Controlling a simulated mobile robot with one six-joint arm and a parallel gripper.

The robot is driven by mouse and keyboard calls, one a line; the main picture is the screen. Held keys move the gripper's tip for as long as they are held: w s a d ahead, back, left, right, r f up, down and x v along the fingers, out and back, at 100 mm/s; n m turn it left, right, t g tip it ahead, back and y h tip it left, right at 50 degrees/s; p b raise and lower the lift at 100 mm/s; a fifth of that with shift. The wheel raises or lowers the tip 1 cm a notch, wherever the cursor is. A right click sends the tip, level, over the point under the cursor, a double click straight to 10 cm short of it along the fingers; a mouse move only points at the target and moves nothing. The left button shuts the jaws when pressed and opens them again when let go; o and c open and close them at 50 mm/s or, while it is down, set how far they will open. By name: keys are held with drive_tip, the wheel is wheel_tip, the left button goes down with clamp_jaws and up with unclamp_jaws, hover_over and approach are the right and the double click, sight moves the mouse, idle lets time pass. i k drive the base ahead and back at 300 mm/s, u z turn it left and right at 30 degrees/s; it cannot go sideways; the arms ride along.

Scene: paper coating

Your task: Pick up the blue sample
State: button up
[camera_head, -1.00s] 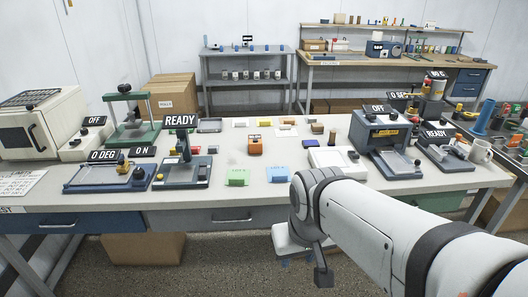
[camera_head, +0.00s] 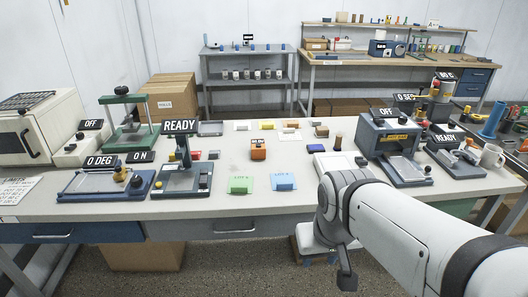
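The blue sample (camera_head: 284,180) is a light blue piece with a raised block, labelled as a lot. It lies flat near the front edge of the bench (camera_head: 215,211), right of the green sample (camera_head: 240,185). My arm comes in from the lower right. My gripper (camera_head: 345,278) hangs in front of the bench edge, right of and nearer than the blue sample, and apart from it. A dark part of it shows, but its fingers cannot be made out, so its opening is unclear.
An orange device (camera_head: 258,150) stands behind the samples. A white scale-like device (camera_head: 330,163) sits to their right, partly hidden by my arm. A "READY" press (camera_head: 184,176) stands left. The bench around the blue sample is fairly clear.

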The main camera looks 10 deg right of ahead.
sight(280, 180)
drive_tip(key=i, duration=0.85)
drive_tip(key=u, duration=0.35)
drive_tip(key=k, duration=0.65)
drive_tip(key=u, duration=0.15)
drive_tip(key=i, duration=0.5)
drive_tip(key=z, duration=0.05)
